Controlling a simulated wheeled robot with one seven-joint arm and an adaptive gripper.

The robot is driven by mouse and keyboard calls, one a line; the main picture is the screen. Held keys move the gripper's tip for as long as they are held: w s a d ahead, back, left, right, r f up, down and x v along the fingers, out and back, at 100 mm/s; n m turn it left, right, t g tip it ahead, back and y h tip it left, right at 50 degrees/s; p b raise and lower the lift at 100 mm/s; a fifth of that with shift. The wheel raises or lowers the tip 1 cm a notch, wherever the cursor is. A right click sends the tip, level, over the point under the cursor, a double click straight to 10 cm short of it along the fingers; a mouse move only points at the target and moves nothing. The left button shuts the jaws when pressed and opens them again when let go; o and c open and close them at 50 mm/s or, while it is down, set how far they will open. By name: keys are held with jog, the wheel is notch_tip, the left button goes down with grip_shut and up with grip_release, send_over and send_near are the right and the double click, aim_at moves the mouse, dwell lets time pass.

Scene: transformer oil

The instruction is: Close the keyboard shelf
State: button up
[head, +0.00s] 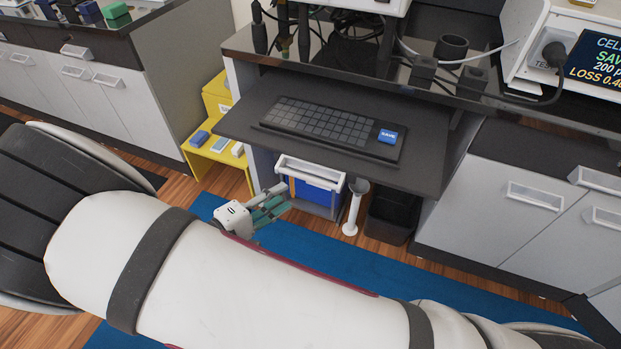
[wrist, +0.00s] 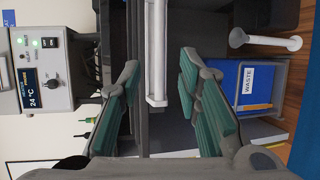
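The dark keyboard shelf (head: 235,125) is pulled out from under the black bench top. It bears a black keyboard (head: 318,121) with a blue SAVE key (head: 387,136). A white bar handle (head: 311,168) is at the shelf's front edge. My gripper (head: 272,205) is low in front of the handle, with green finger pads. In the wrist view my gripper (wrist: 158,68) is open, one finger on each side of the white handle (wrist: 156,50) in the picture. No contact with the handle can be made out. My arm crosses the lower part of the head view.
Under the shelf are a blue WASTE bin (wrist: 252,85), a white post (head: 354,205) and a black bin (head: 393,212). A yellow step stand (head: 215,100) is left of the shelf. Cabinets (head: 530,195) flank the right side. Blue mat (head: 300,240) covers the floor in front.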

aim_at(309, 178)
jog(key=x, duration=1)
jog(key=shift+w+f, duration=0.1)
grip_shut()
